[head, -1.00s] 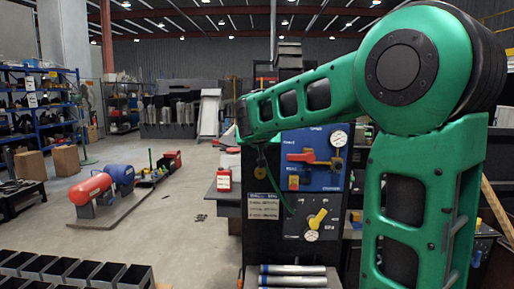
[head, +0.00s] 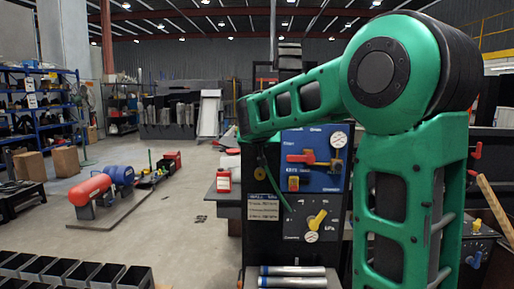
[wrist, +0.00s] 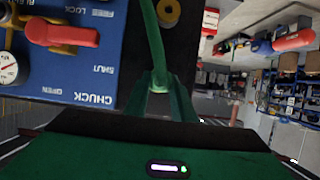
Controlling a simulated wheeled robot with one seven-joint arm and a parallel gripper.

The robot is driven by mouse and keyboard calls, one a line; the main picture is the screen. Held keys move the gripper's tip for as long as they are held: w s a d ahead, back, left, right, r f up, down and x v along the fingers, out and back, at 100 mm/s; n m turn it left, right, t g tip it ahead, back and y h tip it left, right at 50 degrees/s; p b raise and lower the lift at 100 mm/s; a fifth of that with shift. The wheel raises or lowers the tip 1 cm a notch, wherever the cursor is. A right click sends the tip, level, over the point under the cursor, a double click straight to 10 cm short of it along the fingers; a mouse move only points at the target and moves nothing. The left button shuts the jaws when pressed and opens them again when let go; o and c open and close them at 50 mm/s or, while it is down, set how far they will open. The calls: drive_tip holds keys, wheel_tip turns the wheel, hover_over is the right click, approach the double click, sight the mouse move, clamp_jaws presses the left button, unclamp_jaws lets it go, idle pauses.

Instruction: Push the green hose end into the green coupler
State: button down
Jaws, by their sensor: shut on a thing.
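A thin green hose (head: 272,188) hangs in a curve in front of the dark cabinet in the head view. It also runs down from the top edge of the wrist view (wrist: 152,40) to my gripper (wrist: 160,88). My gripper is shut on the hose, between its two green fingers. In the head view the gripper is at the far end of my green arm, and its fingertips cannot be made out. The hose end is hidden at the fingers. I cannot make out a green coupler in either view.
The cabinet carries a blue panel (head: 324,171) with a red lever (head: 301,158) and a gauge (head: 338,139). A yellow ring (wrist: 168,12) sits on the dark face beside it. Metal tubes (head: 292,276) lie at the cabinet's foot.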

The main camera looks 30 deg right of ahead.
drive_tip(key=shift+w+d, duration=0.3)
drive_tip(key=shift+w, duration=0.05)
drive_tip(key=c, duration=1.4)
unclamp_jaws()
drive_tip(key=v, duration=1)
drive_tip(key=shift+s+a, duration=0.15)
drive_tip(key=shift+a, duration=0.1)
